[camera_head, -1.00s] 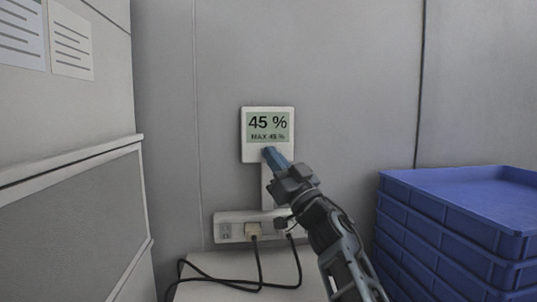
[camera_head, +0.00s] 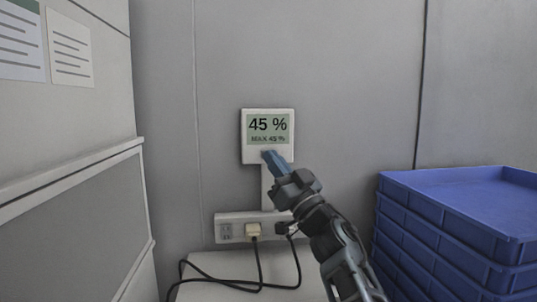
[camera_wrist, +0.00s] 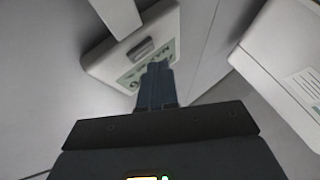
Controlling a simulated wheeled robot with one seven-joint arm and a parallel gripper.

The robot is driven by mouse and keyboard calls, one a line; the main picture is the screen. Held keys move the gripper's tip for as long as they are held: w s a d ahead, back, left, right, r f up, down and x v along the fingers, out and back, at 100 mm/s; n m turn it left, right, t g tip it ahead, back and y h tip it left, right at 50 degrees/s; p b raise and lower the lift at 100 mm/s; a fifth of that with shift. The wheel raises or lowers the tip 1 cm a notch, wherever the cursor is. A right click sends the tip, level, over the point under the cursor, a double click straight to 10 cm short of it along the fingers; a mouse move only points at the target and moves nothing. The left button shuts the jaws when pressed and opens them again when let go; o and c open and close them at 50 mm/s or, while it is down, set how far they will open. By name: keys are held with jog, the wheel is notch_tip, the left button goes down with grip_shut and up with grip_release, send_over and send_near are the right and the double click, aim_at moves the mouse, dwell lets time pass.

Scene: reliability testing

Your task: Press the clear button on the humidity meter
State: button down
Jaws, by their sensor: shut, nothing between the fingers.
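The humidity meter (camera_head: 248,137) is a white wall unit whose green display reads 45 % and MAX 45 %. It also shows upside down in the wrist view (camera_wrist: 103,68), where a raised grey button (camera_wrist: 141,48) sits on its face beside the display. My gripper (camera_head: 267,154) is shut and empty, with its blue fingers in front of the meter's lower part, below the display. In the wrist view my fingertips (camera_wrist: 157,66) overlap the display and lie apart from the button in the picture. I cannot tell whether they touch the meter. The button is hidden in the head view.
Below the meter is a white socket strip (camera_head: 240,216) with a plug and black cables (camera_head: 222,286) over a pale surface (camera_head: 215,268). Blue stacked crates (camera_head: 440,222) stand at the right. A grey partition (camera_head: 80,215) stands at the left.

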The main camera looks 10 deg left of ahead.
jog(key=s+p, duration=0.2)
jog(key=s+d+p, duration=0.1)
jog(key=s+p, duration=0.1)
jog(key=p, duration=0.1)
jog(key=shift+s+d, duration=0.2)
jog(key=shift+s, duration=0.2)
jog(key=shift+f, duration=0.1)
dwell(0.3)
